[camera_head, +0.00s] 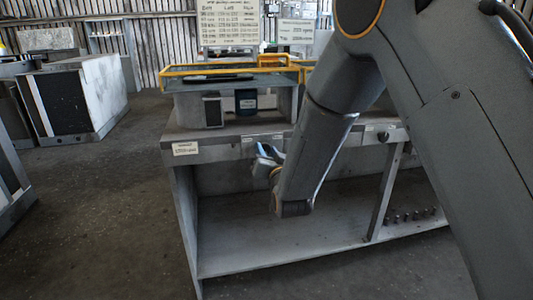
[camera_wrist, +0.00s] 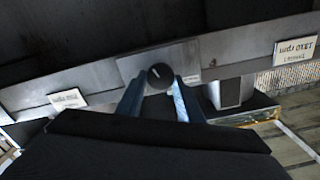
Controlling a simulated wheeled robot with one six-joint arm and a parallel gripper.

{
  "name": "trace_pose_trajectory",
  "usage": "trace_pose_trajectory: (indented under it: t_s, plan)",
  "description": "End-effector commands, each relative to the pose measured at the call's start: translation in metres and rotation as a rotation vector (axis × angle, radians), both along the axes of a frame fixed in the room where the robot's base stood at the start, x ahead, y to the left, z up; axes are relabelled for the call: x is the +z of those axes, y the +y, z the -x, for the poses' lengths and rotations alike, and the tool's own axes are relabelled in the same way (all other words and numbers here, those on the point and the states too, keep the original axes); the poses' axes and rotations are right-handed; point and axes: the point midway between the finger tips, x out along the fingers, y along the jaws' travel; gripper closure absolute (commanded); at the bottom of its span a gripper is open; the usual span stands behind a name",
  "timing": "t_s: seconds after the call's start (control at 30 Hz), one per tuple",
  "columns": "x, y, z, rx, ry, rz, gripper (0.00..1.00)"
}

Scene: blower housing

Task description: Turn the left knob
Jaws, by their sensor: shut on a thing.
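The left knob (camera_wrist: 160,75) is a dark round knob with a pale mark, on the grey front rail of the bench. In the wrist view it sits between the two fingers of my gripper (camera_wrist: 158,88), which are shut on it. In the head view my gripper (camera_head: 268,158) is at the bench's front rail, and the gripper and arm hide the knob. A second dark knob (camera_head: 383,136) is farther right on the same rail, apart from my gripper.
The grey bench (camera_head: 215,151) has an open lower shelf with small pegs (camera_head: 412,215) at right. A white label (camera_head: 185,148) is at the rail's left end. A yellow-framed tray (camera_head: 230,71) is on top.

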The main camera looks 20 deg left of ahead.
Motion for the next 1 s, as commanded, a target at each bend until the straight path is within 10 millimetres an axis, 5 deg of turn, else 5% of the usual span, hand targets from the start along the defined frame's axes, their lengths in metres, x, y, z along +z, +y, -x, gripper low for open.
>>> trace_pose_trajectory:
  t_s: [0.63,0.67,0.73,1.0]
  plan:
    - [0.0002,-0.001,-0.0006,-0.001,0.03,-0.051,0.89]
    - [0.0002,-0.001,-0.0006,-0.001,0.03,-0.051,0.64]
    - [0.0001,-0.0009,-0.0005,-0.001,0.03,-0.051,0.52]
    - [0.0,-0.0006,-0.0002,0.0,0.03,-0.05,0.48]
